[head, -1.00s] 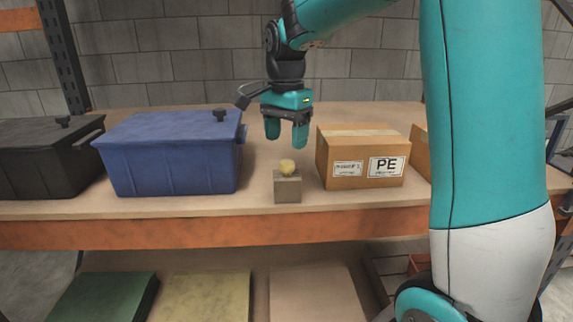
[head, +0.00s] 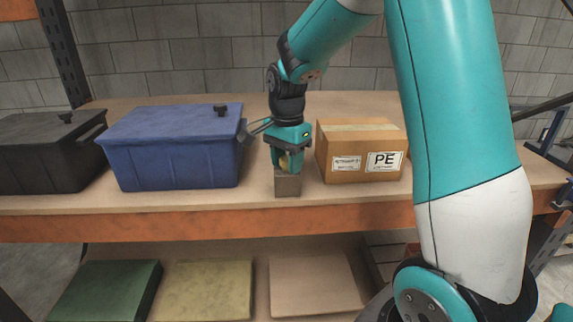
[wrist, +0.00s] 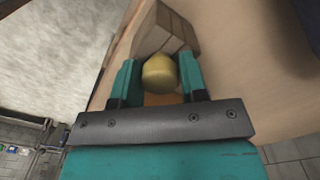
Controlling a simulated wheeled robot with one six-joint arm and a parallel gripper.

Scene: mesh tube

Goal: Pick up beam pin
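The beam pin shows as a rounded yellow knob (wrist: 160,73) on top of a small grey-brown block (head: 288,186). The block stands near the front edge of the shelf, between the blue bin and the cardboard box. My gripper (wrist: 159,76) points down over the block, with one teal finger on each side of the yellow knob. The fingers look closed against the knob, with hardly any gap in the wrist view. In the head view, my gripper (head: 287,163) hides most of the knob. The pin still sits at the block's top.
A blue lidded bin (head: 170,150) stands left of the block, with a black bin (head: 45,155) farther left. A cardboard box (head: 360,152) marked PE stands close on the right. The shelf's orange front edge (head: 200,225) lies just in front.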

